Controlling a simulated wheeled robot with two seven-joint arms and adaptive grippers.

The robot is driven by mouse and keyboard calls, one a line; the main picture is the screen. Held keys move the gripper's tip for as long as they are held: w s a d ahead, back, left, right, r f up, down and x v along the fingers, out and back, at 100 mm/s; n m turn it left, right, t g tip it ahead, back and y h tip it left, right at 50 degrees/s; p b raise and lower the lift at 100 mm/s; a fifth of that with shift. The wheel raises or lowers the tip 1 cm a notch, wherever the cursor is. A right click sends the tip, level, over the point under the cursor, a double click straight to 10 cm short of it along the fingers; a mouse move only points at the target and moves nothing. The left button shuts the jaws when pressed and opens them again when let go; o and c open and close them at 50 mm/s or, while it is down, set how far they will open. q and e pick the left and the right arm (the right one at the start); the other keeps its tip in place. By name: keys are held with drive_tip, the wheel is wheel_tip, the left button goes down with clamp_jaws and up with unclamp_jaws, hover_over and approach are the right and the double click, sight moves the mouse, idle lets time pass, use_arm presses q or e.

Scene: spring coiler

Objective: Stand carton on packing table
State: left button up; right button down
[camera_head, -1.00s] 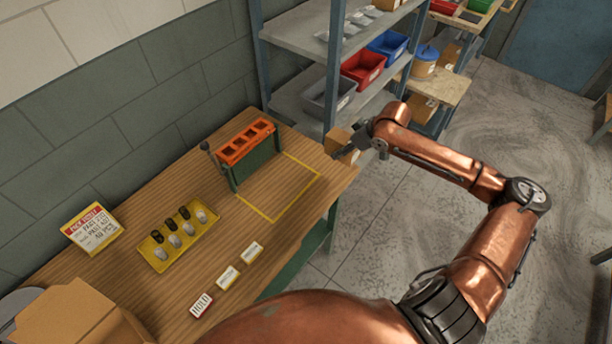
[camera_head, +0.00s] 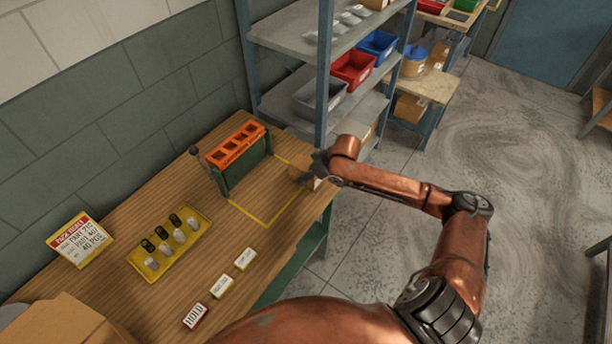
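My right arm reaches in from the right over the wooden table (camera_head: 165,215). Its gripper (camera_head: 311,170) is at the table's right end, by the yellow outlined area (camera_head: 262,222). A small brown carton (camera_head: 301,174) is at its fingers and appears gripped. The carton is partly hidden by the gripper, and I cannot tell whether it touches the table or is tilted. My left gripper is not in view.
An orange-topped green rack (camera_head: 240,150) stands behind the outlined area. A yellow tray (camera_head: 172,250), label cards (camera_head: 222,286), a ticket sign (camera_head: 78,240) and a large cardboard box (camera_head: 50,322) are on the table. Shelving (camera_head: 325,75) stands behind the right end.

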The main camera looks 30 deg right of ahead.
drive_tip(key=shift+w+f, duration=0.1)
drive_tip(key=shift+f, duration=0.05)
drive_tip(key=c, duration=1.1)
unclamp_jaws()
drive_tip(key=shift+c, duration=0.2)
drive_tip(key=shift+d, duration=0.1)
drive_tip(key=p+v, duration=0.2)
drive_tip(key=v, duration=1)
